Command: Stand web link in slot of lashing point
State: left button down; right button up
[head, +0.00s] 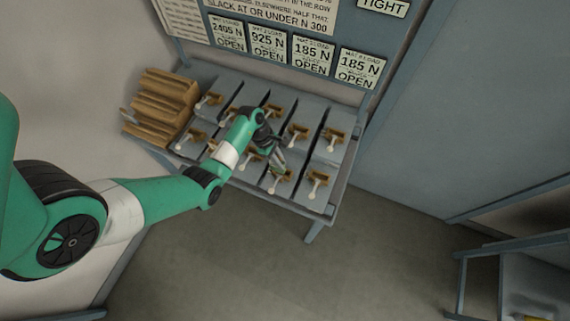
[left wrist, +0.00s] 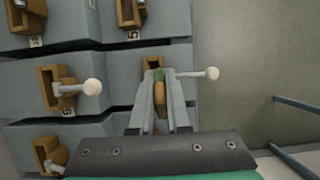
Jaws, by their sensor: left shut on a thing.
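My left gripper (head: 279,160) is over the front part of the grey stepped bench. In the left wrist view its two fingers (left wrist: 160,100) are shut on a small tan and green piece, which I take to be the web link (left wrist: 160,92). A brown slotted block, which looks like a lashing point (left wrist: 152,62), lies just beyond the fingertips. A pale rod with a round knob (left wrist: 212,73) sticks out to the right beside the fingers. The fingers hide part of the block, so I cannot tell whether the link touches its slot. My right gripper is not in view.
Several similar brown blocks with pale knobbed rods stand on the bench (head: 322,201), such as one at the front right (head: 318,180). A stepped wooden rack (head: 160,105) stands at its left end. A sign board (head: 267,41) rises behind. Floor in front is clear.

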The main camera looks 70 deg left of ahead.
pick_arm(q)
jog(key=shift+w+a+f+b, duration=0.1)
jog(key=shift+w+f+b, duration=0.2)
jog(key=shift+w+f, duration=0.65)
jog(key=shift+f+b, duration=0.7)
jog(key=shift+f, duration=1.05)
jog(key=shift+f, duration=0.15)
jog(key=c, duration=0.9)
grip_release()
